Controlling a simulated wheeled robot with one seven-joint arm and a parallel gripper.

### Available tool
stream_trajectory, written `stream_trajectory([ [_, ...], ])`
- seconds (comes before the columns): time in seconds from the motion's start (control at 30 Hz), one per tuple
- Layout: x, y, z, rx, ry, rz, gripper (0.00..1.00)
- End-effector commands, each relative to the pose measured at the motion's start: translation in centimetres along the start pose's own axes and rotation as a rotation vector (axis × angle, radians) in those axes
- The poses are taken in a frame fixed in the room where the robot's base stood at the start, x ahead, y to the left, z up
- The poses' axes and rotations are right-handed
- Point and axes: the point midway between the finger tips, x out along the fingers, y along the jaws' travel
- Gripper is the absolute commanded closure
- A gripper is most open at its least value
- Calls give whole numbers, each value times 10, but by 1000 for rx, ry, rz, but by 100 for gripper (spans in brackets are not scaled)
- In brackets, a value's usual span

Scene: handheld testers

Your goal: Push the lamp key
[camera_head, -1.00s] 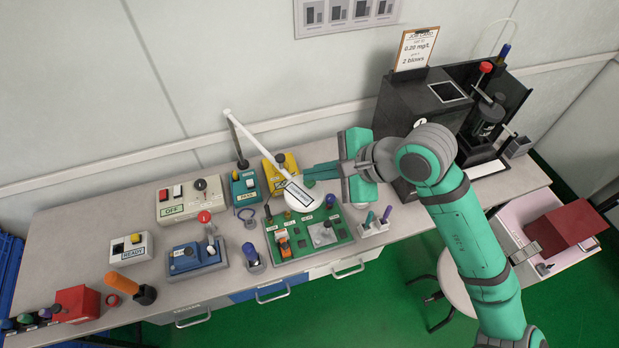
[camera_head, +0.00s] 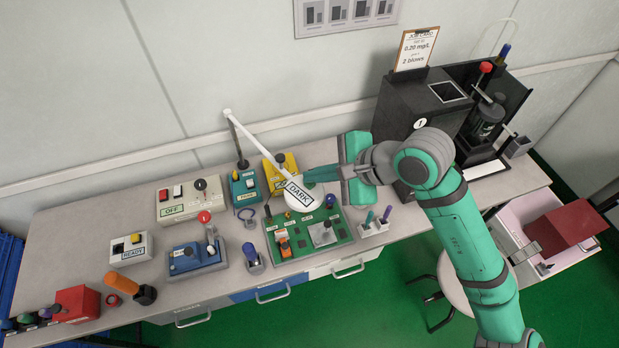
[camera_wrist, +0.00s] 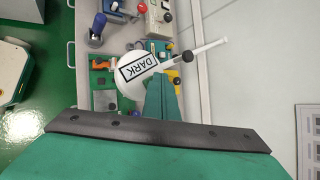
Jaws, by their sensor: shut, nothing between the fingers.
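A white lamp has a long arm (camera_head: 259,148) reaching from a post at the back of the bench to a round head (camera_head: 308,204). A label reading DARK (camera_head: 299,192) sits on the head and also shows in the wrist view (camera_wrist: 138,66). My gripper (camera_head: 309,177) is shut and empty, its fingertips right by the far edge of the lamp head. In the wrist view my fingers (camera_wrist: 159,90) overlap the head's edge; I cannot tell whether they touch it. No separate lamp key can be made out.
A green board (camera_head: 335,240) with small controls lies under and in front of the lamp head. A yellow box (camera_head: 281,170) and a teal box (camera_head: 244,188) stand left of the gripper. A black machine (camera_head: 405,115) stands to the right.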

Motion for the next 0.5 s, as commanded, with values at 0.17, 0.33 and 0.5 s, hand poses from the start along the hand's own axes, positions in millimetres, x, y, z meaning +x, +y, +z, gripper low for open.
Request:
stream_trajectory([
  [0.17,-3,-3,3,-2,1,1,100],
  [0.33,-6,-4,5,-1,0,1,100],
  [0.5,-6,-4,5,-1,0,0,100],
])
